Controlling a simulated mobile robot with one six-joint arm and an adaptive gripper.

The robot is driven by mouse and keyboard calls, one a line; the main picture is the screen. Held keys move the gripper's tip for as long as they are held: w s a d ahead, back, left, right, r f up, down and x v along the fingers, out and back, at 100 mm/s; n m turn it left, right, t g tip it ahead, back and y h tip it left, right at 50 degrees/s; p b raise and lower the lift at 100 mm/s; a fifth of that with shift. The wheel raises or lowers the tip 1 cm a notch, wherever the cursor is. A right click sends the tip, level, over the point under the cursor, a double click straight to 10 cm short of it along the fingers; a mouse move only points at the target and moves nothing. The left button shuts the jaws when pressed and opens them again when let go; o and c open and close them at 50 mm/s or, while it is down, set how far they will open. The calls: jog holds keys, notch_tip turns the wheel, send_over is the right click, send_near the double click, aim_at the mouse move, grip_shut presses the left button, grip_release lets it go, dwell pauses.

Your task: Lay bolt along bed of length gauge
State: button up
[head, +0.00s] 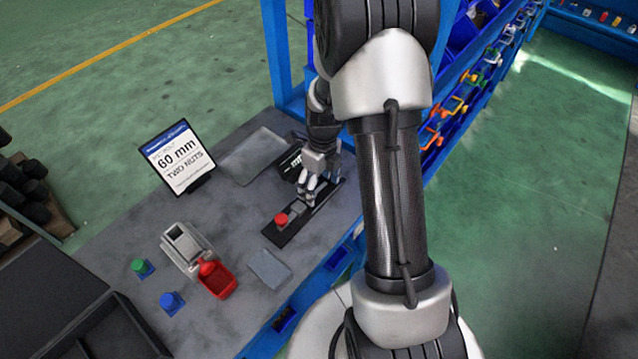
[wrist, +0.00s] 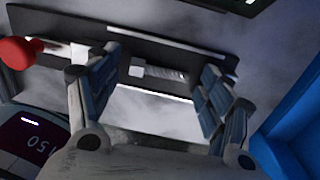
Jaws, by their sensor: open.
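The length gauge (head: 296,228) is a long dark bed with a red knob (head: 281,219) at its near end, on the grey bench. It also crosses the wrist view (wrist: 75,30), with the red knob at far left. The bolt (wrist: 160,73), with a blocky head at left and a threaded shank, lies lengthwise along the gauge bed in the wrist view. My gripper (wrist: 160,66) is open, its two fingers standing apart on either side of the bolt, not closed on it. In the head view my gripper (head: 318,188) is over the gauge and hides the bolt.
A dark digital readout (wrist: 32,135) stands beside the gauge. A sign (head: 178,158) reads 60 mm, two nuts. A grey tray (head: 254,155), a grey plate (head: 270,268), a red scoop-shaped bin (head: 217,281), and green (head: 141,267) and blue (head: 171,301) pieces are on the bench. Blue shelving (head: 455,110) borders the right.

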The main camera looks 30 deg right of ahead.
notch_tip(320, 180, up, 12)
jog(key=p, duration=0.4)
notch_tip(320, 180, up, 9)
jog(key=n+t, duration=0.1)
jog(key=n, duration=0.6)
send_over(321, 187)
jog(key=s+a, duration=0.3)
jog(key=a, duration=0.1)
jog(key=s+a+r+n+t, duration=0.2)
jog(key=s+a+r+n, duration=0.2)
jog(key=s+n, duration=0.4)
jog(key=s+a+r+n+t, duration=0.1)
jog(key=s+a+r+n, duration=0.4)
jog(key=n, duration=1.2)
jog(key=s+r, duration=0.1)
jog(key=s, duration=0.3)
jog(key=shift+t+h, duration=0.4)
jog(key=shift+w+a, duration=0.1)
